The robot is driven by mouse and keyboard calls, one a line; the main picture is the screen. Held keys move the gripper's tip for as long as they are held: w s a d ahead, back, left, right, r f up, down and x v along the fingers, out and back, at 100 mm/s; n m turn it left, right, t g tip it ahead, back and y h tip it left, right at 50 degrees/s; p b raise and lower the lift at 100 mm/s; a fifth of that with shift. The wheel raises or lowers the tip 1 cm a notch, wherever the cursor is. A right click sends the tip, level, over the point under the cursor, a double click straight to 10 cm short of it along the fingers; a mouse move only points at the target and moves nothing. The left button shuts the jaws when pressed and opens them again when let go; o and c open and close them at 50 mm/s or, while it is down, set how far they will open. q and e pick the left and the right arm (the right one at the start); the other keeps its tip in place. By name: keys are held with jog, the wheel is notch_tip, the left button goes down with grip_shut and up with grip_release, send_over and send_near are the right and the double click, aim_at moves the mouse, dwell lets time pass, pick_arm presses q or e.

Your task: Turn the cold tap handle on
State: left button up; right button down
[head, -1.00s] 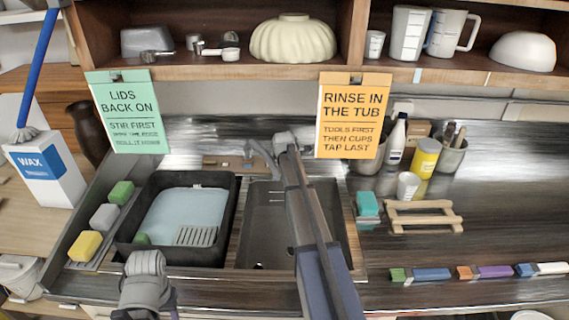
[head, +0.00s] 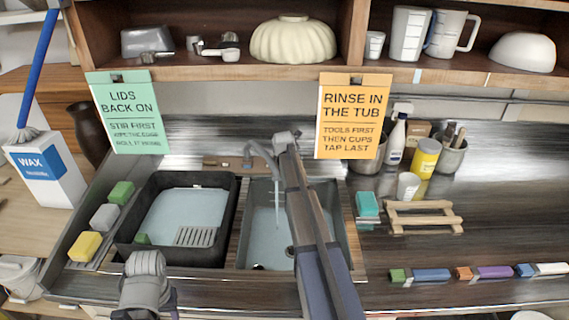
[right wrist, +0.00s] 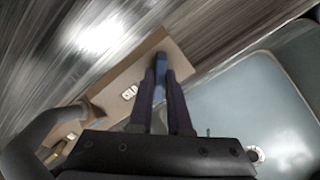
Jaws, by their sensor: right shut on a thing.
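The cold tap handle (right wrist: 161,61) is a blue lever on a brown board behind the sink; it shows in the right wrist view. My right gripper (right wrist: 161,73) is shut on it, with a finger on each side. The curved grey spout (head: 262,154) hangs over the right basin (head: 242,240). A thin stream of water (head: 277,205) falls from it, and the basin floor looks pale blue. In the head view my right arm covers the handle and the gripper. Only a grey joint of my left arm shows at the bottom left; its fingers are out of sight.
A black tub (head: 125,235) with pale water and a grey grate stands left of the basin. Sponges (head: 104,217) line its left side. An orange sign (head: 352,115) and a green sign (head: 127,112) hang from the shelf. A wooden rack (head: 425,222) stands on the right counter.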

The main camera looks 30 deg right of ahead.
jog(key=shift+n, duration=2.2)
jog(key=shift+a, duration=0.1)
jog(key=c, duration=0.9)
grip_release()
jog(key=shift+o, duration=0.2)
jog(key=p+v, duration=0.6)
jog(key=v, duration=0.1)
jog(key=shift+s+r, duration=0.25)
jog(key=shift+r, duration=0.1)
jog(key=shift+f, duration=0.1)
